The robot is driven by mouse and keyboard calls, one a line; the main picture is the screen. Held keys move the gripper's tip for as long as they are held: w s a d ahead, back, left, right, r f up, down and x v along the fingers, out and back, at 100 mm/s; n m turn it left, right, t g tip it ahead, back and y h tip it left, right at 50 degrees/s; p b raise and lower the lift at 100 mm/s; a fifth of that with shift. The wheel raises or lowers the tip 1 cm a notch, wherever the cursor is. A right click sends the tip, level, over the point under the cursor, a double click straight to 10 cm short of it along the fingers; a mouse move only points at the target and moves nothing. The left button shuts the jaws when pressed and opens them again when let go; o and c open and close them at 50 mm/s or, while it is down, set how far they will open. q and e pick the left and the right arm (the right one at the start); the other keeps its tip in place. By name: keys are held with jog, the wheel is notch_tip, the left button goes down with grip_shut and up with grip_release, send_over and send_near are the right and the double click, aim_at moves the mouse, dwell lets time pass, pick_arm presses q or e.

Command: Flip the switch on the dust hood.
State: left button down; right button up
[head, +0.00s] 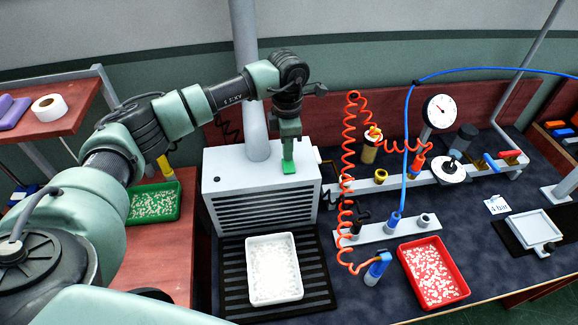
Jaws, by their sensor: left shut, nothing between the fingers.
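The dust hood (222,174) is a white box with dark slats on its front and a grey pipe rising from its top. A small green piece (289,168), which looks like its switch, shows on top near the right back. My left gripper (287,155) reaches over the hood from above and is shut and empty. Its fingertips point down right at the green piece; I cannot tell whether they touch it. The gripper hides part of the hood's top behind it. My right gripper is not in view.
A white tray of pale pellets (250,290) stands on a black slatted mat before the hood. A coiled orange hose (348,150), a blue hose and a gauge (439,111) stand to the right. A red tray (405,256) is front right, a green tray (176,212) left.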

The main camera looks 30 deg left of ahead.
pick_arm(q)
jog(key=shift+f+b, duration=0.45)
jog(key=shift+f, duration=0.2)
jog(key=shift+r, duration=0.15)
jog(key=shift+r+p, duration=1.95)
jog(key=shift+r, duration=1.5)
jog(key=shift+f, duration=0.1)
